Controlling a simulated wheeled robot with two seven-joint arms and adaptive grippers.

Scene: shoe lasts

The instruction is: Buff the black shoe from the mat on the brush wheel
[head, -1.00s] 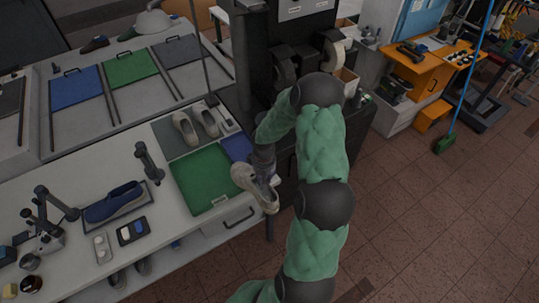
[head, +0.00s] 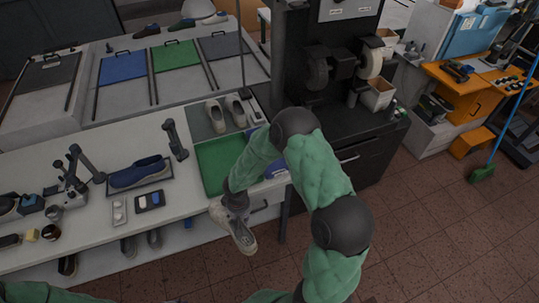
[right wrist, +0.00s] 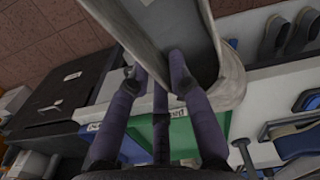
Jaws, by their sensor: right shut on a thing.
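A pale grey shoe (head: 238,232) with a light sole is in my right gripper (head: 236,203), held out past the front edge of the bench. In the right wrist view the dark fingers of my right gripper (right wrist: 155,78) close on the wall of this shoe (right wrist: 160,35). The brush machine has a dark wheel (head: 317,72) and a paler wheel (head: 370,63), both apart from the held shoe. A pair of pale shoes (head: 225,112) stands on a grey mat (head: 203,124). I see no black shoe on it. My left gripper is out of view.
A blue shoe (head: 138,172) rests on a tray at left, near a black stand (head: 175,140). An orange bench (head: 462,88) and a broom (head: 483,172) are at right. The floor (head: 430,235) is clear.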

